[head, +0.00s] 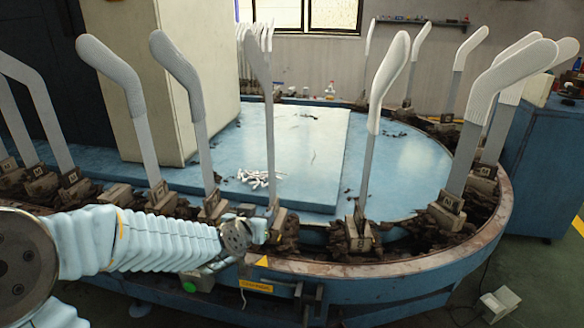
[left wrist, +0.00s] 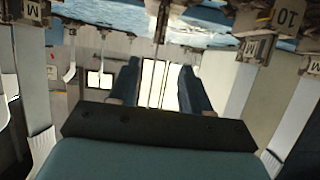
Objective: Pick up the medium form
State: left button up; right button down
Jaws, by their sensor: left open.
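Several upright foot-shaped forms stand in clamps around the oval machine, some with pale socks on their tops. A thin form (head: 268,140), seen nearly edge-on, rises just beyond my left gripper (head: 256,229), which is low by its clamp. In the left wrist view, which is upside down, my left gripper (left wrist: 157,85) is open, with a thin upright form (left wrist: 158,55) in line with the gap. I cannot tell whether it is between the fingers or beyond them. Tags reading M (left wrist: 255,48) mark some clamps there. My right gripper is out of view.
The neighbouring forms (head: 203,150) and (head: 370,150) stand close on either side. The machine's brown rim (head: 400,272) runs in front. Several small white pieces (head: 258,178) lie on its blue top (head: 310,150). A beige column (head: 190,60) stands behind.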

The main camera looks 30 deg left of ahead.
aim_at(272, 203)
pick_arm(q)
jog(key=b+x, duration=0.1)
jog(key=x, duration=0.6)
jog(key=shift+w+a+f+b, duration=0.1)
jog(key=shift+w+f+b, duration=0.15)
jog(key=shift+b, duration=0.05)
jog(key=x, duration=0.5)
jog(key=shift+w+r, duration=0.25)
jog(key=shift+w, duration=0.2)
grip_shut()
